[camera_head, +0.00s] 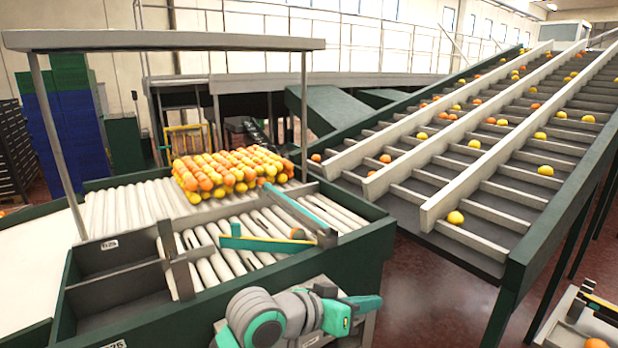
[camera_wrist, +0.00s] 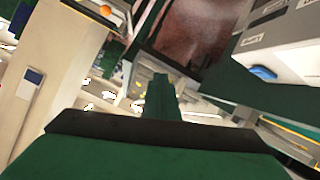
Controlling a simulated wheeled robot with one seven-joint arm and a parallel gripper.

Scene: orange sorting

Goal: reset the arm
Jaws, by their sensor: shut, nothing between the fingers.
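My arm shows folded at the bottom centre of the head view, in front of the roller table (camera_head: 375,225). Nothing touches the fingers.
Many oranges (camera_head: 228,172) lie piled on the rollers. A sloped conveyor (camera_head: 520,225) with scattered oranges rises to the right. Blue and green crates (camera_head: 70,135) are stacked at the left. Red floor (camera_head: 425,295) is open between table and conveyor.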

